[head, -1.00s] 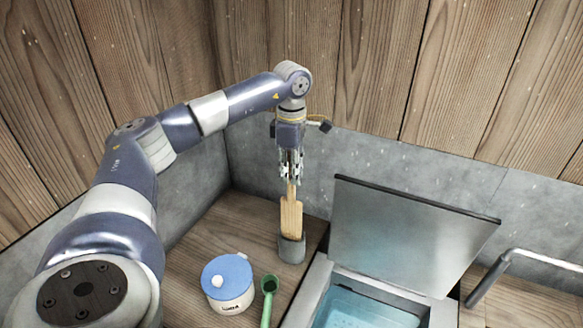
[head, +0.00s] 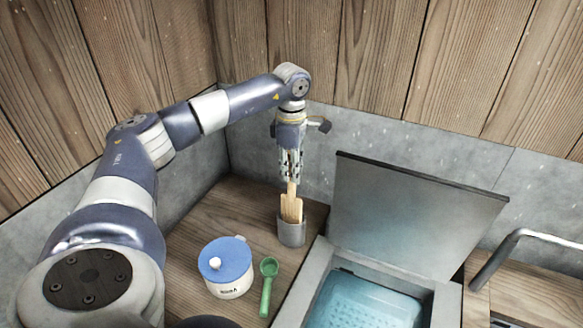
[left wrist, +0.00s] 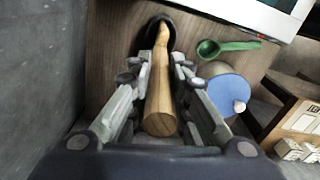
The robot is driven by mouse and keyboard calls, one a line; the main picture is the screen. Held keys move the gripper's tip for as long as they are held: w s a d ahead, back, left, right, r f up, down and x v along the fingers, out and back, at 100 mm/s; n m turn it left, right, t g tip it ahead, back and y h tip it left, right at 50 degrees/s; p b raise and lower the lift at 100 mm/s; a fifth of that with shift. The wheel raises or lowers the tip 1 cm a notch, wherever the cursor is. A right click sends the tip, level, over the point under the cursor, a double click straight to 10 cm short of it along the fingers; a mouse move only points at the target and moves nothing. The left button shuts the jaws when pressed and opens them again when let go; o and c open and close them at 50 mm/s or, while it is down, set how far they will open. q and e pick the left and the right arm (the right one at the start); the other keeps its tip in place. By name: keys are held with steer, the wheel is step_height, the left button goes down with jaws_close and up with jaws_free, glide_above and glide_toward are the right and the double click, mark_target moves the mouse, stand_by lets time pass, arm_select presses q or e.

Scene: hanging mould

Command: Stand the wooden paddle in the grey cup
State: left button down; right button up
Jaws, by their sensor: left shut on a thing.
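The grey cup (head: 291,233) stands on the wooden counter near the back corner. The wooden paddle (head: 291,208) is upright, with its wide lower end inside the cup's rim and its lowest part hidden by the cup wall. My left gripper (head: 290,178) is above the cup, pointing down, shut on the paddle's handle. In the left wrist view the handle of the paddle (left wrist: 160,95) runs between the two fingers toward the dark cup (left wrist: 158,30). My right gripper is not in view.
A white jar with a blue lid (head: 226,267) and a green scoop (head: 267,286) are in front of the cup. To the right is an open box with a raised grey lid (head: 410,212) and a blue inside. A grey wall is close behind.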

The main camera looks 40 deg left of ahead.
arm_select(q)
steer(key=c, duration=1.4)
jaws_free()
steer(key=shift+c, duration=0.2)
step_height(320, 180, up, 12)
steer(key=shift+f, duration=0.1)
